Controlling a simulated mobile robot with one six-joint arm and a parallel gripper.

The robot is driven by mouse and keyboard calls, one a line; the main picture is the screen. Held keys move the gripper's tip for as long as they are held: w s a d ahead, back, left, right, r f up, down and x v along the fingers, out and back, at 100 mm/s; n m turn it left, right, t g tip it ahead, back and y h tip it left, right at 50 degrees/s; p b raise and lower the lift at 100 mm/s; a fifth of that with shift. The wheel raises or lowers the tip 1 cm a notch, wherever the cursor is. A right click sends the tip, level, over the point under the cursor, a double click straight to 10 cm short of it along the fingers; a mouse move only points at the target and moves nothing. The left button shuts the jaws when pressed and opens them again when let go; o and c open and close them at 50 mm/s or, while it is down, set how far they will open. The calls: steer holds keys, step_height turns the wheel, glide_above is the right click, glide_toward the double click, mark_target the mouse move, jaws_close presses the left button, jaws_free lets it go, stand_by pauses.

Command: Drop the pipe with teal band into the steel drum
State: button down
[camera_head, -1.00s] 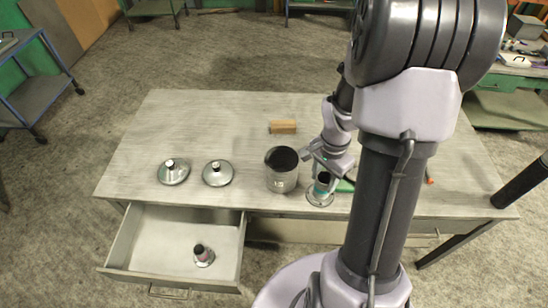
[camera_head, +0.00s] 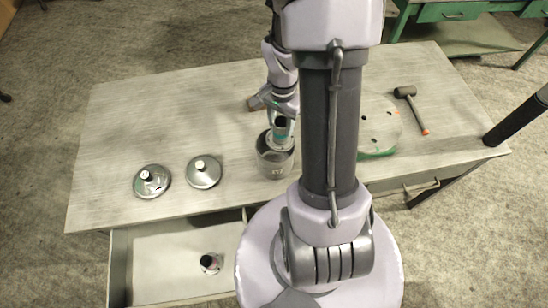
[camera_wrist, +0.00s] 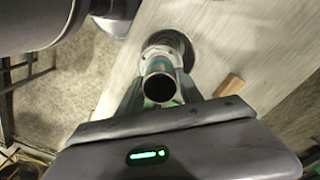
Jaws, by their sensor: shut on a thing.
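The pipe with the teal band (camera_head: 281,134) is upright in my gripper (camera_head: 282,118); its dark open end faces up. In the wrist view the pipe (camera_wrist: 160,84) is between the two fingers (camera_wrist: 158,92). The steel drum (camera_head: 275,165) stands on the table, and the pipe overlaps its mouth in the head view. In the wrist view the drum's round rim (camera_wrist: 190,48) shows behind the pipe. The pipe's lower end is hidden, so I cannot tell whether it is above the rim or inside.
Two round lids with knobs (camera_head: 152,187) (camera_head: 204,178) lie left of the drum. An open drawer (camera_head: 165,262) holds a small flanged piece (camera_head: 210,262). A wooden block (camera_wrist: 229,85) lies near the drum. A round green-edged plate (camera_head: 380,125) and a mallet (camera_head: 408,97) lie right.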

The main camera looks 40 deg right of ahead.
step_height(320, 180, down, 3)
steer(key=shift+r+b, duration=0.2)
steer(key=shift+b, duration=0.4)
steer(key=c, duration=0.7)
jaws_free()
steer(key=shift+r, duration=0.1)
step_height(320, 180, up, 17)
steer(key=p, duration=0.3)
steer(key=shift+r, duration=0.2)
